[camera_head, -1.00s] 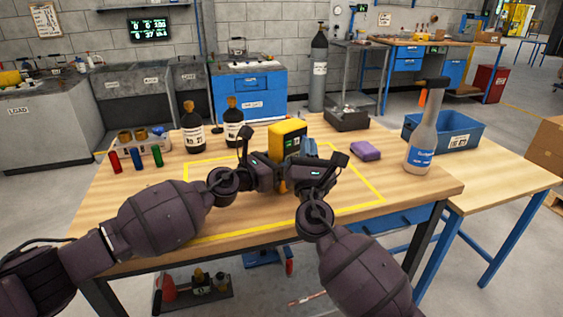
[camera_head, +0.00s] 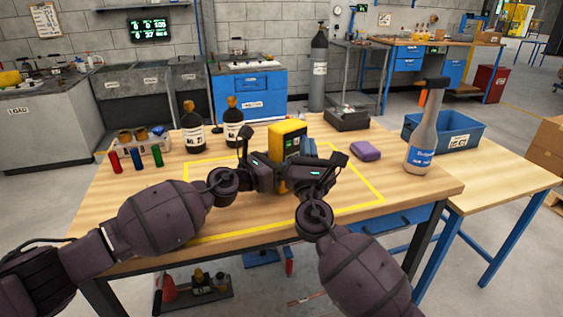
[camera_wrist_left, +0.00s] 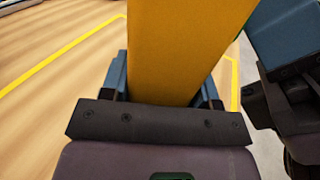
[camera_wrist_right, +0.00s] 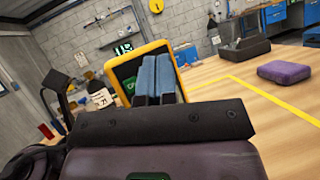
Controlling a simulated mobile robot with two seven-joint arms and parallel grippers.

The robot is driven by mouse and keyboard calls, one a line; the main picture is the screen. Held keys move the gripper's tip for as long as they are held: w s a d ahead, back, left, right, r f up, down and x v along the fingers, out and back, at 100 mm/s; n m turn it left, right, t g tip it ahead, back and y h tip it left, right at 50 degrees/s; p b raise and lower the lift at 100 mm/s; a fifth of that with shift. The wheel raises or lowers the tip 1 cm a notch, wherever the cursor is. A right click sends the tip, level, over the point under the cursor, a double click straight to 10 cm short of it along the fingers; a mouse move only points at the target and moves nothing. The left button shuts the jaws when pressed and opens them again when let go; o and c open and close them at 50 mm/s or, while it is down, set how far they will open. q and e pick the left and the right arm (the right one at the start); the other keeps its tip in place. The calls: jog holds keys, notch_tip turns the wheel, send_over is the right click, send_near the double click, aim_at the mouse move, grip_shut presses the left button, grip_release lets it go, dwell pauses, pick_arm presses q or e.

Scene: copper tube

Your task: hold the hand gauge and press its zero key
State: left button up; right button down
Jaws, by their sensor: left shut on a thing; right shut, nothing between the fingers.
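The hand gauge (camera_head: 287,138) is yellow with a dark front, upright above the table inside the yellow tape outline. My left gripper (camera_head: 273,172) is shut on its lower body; the yellow body fills the space between the fingers in the left wrist view (camera_wrist_left: 175,60). My right gripper (camera_head: 308,150) is shut and empty, its blue fingertips at the gauge's front. In the right wrist view the fingertips (camera_wrist_right: 154,78) cover most of the gauge's face, with its yellow rim (camera_wrist_right: 118,65) around them. The zero key cannot be made out, and I cannot tell whether the fingertips touch the face.
Two dark bottles (camera_head: 193,130) stand at the back left, beside a rack with coloured tubes (camera_head: 137,160). A purple block (camera_head: 366,151), a spray bottle (camera_head: 422,140) and a blue bin (camera_head: 458,137) are to the right. The table's taped front area is clear.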

jog(key=shift+w+a, duration=0.1)
jog(key=shift+w+a, duration=0.15)
jog(key=shift+w, duration=0.05)
jog(key=shift+a, duration=0.1)
dwell(0.5)
jog(key=shift+s+d, duration=0.4)
dwell(0.4)
jog(key=shift+s+d, duration=1.95)
jog(key=shift+s, duration=0.3)
